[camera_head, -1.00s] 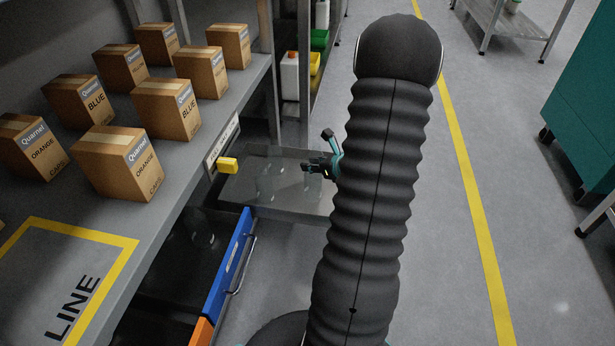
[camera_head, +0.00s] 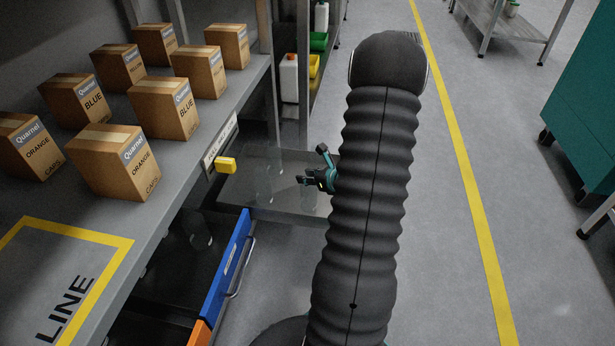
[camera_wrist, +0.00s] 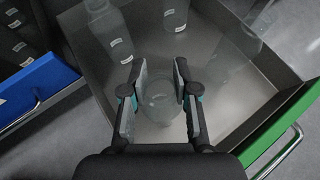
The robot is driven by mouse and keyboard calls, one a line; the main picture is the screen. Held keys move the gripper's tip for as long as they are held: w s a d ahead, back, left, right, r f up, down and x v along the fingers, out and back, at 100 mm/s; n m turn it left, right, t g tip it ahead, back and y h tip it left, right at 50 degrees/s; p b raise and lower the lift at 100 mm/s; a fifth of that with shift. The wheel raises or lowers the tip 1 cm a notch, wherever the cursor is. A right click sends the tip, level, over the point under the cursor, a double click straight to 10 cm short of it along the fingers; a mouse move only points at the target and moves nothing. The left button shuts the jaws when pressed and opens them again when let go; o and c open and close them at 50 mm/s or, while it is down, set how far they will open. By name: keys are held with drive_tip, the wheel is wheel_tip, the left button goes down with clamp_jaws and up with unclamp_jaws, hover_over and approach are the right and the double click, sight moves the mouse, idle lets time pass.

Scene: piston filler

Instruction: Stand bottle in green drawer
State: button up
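The green drawer (camera_wrist: 268,128) is pulled out; its green front and handle show at lower right in the wrist view, and its grey tray (camera_head: 262,205) shows in the head view. My gripper (camera_wrist: 159,66) points down over the drawer, its two fingers on either side of a clear bottle (camera_wrist: 160,98). The fingers look closed against the bottle's sides. The see-through bottle makes it hard to tell whether its base touches the drawer floor. In the head view my gripper (camera_head: 303,180) is partly hidden by my arm.
Clear bottles (camera_wrist: 110,32) (camera_wrist: 175,14) stand at the drawer's far side, and another (camera_wrist: 252,32) shows faintly at right. An open blue drawer (camera_head: 228,265) holding dark items lies beside it. A shelf with several cardboard boxes (camera_head: 164,108) overhangs at left.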

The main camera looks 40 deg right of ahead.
drive_tip(key=shift+o, duration=1.2)
drive_tip(key=shift+r, duration=0.15)
